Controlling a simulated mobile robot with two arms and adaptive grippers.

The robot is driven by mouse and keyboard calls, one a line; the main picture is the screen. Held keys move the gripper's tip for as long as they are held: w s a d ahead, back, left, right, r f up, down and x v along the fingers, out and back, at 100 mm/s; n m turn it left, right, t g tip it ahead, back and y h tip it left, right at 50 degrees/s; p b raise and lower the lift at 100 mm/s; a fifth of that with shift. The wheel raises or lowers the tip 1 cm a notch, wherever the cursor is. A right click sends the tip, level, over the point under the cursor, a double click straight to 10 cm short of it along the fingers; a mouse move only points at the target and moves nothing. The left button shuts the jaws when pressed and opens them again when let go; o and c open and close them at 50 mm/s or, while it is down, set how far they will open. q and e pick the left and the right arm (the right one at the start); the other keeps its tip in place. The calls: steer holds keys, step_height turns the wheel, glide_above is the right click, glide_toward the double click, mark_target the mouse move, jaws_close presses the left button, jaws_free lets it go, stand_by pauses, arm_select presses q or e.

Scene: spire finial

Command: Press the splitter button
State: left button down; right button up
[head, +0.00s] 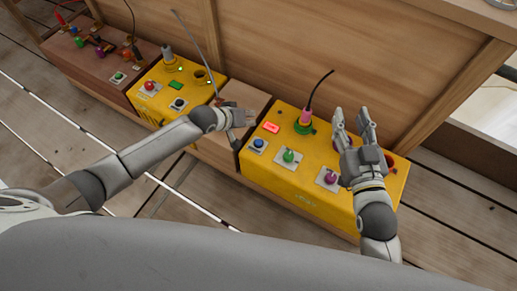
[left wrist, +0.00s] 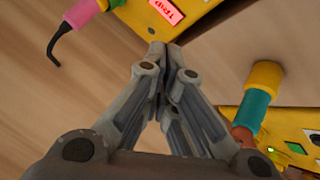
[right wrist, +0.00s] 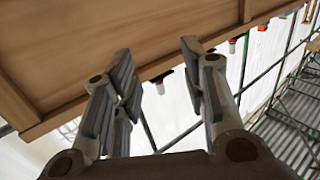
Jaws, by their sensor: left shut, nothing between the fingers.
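The right yellow box (head: 268,178) carries a blue button (head: 258,144), a green button (head: 289,156) and a purple button (head: 331,178). The left yellow box (head: 150,88) carries a red button (head: 149,86) and a black button (head: 179,103). Labels are too small to read, so I cannot tell which button is the splitter's. My left gripper (head: 248,118) is shut and empty, above the wooden block between the yellow boxes; its closed fingers fill the left wrist view (left wrist: 160,55). My right gripper (head: 352,116) is open and empty above the right box's right part, hiding some of it.
A pink plug (head: 306,117) with a black cable stands on the right box, beside a red display (head: 271,127). A brown box (head: 85,55) with coloured parts stands far left. A wooden panel (head: 290,50) rises behind. A striped cylinder (left wrist: 258,105) shows in the left wrist view.

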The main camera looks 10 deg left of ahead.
arm_select(q)
steer(key=shift+s+d+r+h+b, duration=0.2)
steer(key=shift+d+r+b, duration=0.15)
steer(key=shift+d+b, duration=0.3)
steer(key=shift+s+d+r+h+b, duration=0.1)
steer(key=shift+d+r+h+b, duration=0.15)
steer(key=shift+d+b, duration=0.35)
arm_select(e)
step_height(320, 180, up, 8)
steer(key=s+t, duration=0.2)
steer(key=shift+s+d+t+y, duration=0.2)
steer(key=shift+s+t+y, duration=0.1)
steer(key=shift+r, duration=0.1)
